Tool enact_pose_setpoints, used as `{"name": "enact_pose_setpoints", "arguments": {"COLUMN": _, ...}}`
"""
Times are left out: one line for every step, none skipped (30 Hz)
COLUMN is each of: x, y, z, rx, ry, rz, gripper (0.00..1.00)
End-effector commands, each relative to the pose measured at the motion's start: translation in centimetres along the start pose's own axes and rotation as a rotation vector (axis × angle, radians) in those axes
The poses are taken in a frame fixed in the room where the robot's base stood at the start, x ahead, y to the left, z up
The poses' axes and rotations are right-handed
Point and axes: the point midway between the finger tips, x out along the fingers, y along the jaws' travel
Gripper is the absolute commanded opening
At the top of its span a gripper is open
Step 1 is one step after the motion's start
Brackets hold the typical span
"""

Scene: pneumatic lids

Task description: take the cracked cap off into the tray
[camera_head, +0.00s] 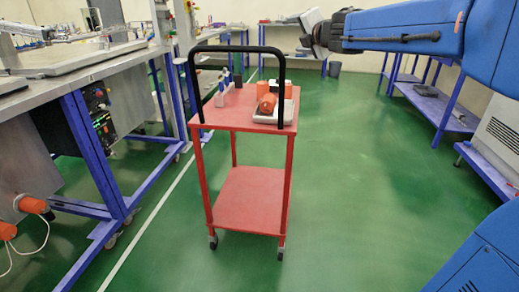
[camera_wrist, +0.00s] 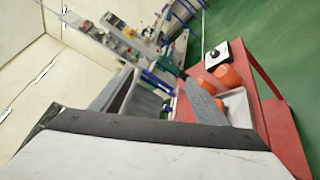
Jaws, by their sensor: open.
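Several orange caps or cylinders stand on the red cart; one (camera_head: 267,103) lies near a white tray (camera_head: 270,117) in the head view. In the wrist view orange pieces (camera_wrist: 228,76) show beside and in the white tray (camera_wrist: 238,106). I cannot tell which cap is cracked. My gripper (camera_wrist: 160,88) is open and empty, its two grey fingers apart. It is raised above and away from the cart; one finger hides part of the cart top in the wrist view.
The red cart (camera_head: 246,187) has a tall black handle (camera_head: 283,75) arching over its top. A small plate with a black knob (camera_wrist: 215,54) sits on the cart. A blue-framed workbench (camera_head: 90,150) stands left. Green floor (camera_head: 370,180) is clear right of the cart.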

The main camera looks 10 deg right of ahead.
Motion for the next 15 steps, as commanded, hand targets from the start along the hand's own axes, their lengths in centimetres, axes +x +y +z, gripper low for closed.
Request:
{"name": "enact_pose_setpoints", "arguments": {"x": -1.0, "y": 0.1, "z": 0.1, "rx": -0.001, "ry": -0.002, "rz": 0.002, "gripper": 0.68}}
{"name": "enact_pose_setpoints", "arguments": {"x": -1.5, "y": 0.1, "z": 0.1, "rx": -0.001, "ry": -0.001, "rz": 0.002, "gripper": 0.68}}
{"name": "enact_pose_setpoints", "arguments": {"x": -2.1, "y": 0.1, "z": 0.0, "rx": -0.001, "ry": -0.001, "rz": 0.002, "gripper": 0.68}}
{"name": "enact_pose_setpoints", "arguments": {"x": -2.7, "y": 0.1, "z": 0.0, "rx": 0.000, "ry": -0.001, "rz": 0.002, "gripper": 0.68}}
{"name": "enact_pose_setpoints", "arguments": {"x": -3.2, "y": 0.1, "z": 0.0, "rx": -0.002, "ry": -0.001, "rz": 0.002, "gripper": 0.68}}
{"name": "enact_pose_setpoints", "arguments": {"x": -3.8, "y": 0.1, "z": 0.0, "rx": 0.000, "ry": -0.001, "rz": 0.002, "gripper": 0.68}}
{"name": "enact_pose_setpoints", "arguments": {"x": -4.4, "y": 0.1, "z": 0.1, "rx": -0.001, "ry": -0.002, "rz": 0.002, "gripper": 0.68}}
{"name": "enact_pose_setpoints", "arguments": {"x": -4.9, "y": 0.1, "z": 0.1, "rx": -0.001, "ry": -0.002, "rz": 0.002, "gripper": 0.68}}
{"name": "enact_pose_setpoints", "arguments": {"x": -5.5, "y": 0.0, "z": 0.0, "rx": -0.001, "ry": -0.002, "rz": 0.001, "gripper": 0.68}}
{"name": "enact_pose_setpoints", "arguments": {"x": -6.0, "y": 0.1, "z": 0.1, "rx": -0.002, "ry": -0.002, "rz": 0.001, "gripper": 0.68}}
{"name": "enact_pose_setpoints", "arguments": {"x": -6.5, "y": 0.1, "z": 0.1, "rx": 0.000, "ry": -0.002, "rz": 0.002, "gripper": 0.68}}
{"name": "enact_pose_setpoints", "arguments": {"x": -7.1, "y": 0.1, "z": 0.1, "rx": -0.002, "ry": -0.001, "rz": 0.002, "gripper": 0.68}}
{"name": "enact_pose_setpoints", "arguments": {"x": -7.6, "y": 0.1, "z": 0.0, "rx": -0.001, "ry": -0.001, "rz": 0.002, "gripper": 0.68}}
{"name": "enact_pose_setpoints", "arguments": {"x": -8.0, "y": 0.1, "z": 0.0, "rx": 0.000, "ry": -0.001, "rz": 0.002, "gripper": 0.68}}
{"name": "enact_pose_setpoints", "arguments": {"x": -8.5, "y": 0.0, "z": 0.0, "rx": -0.002, "ry": -0.001, "rz": 0.001, "gripper": 0.68}}
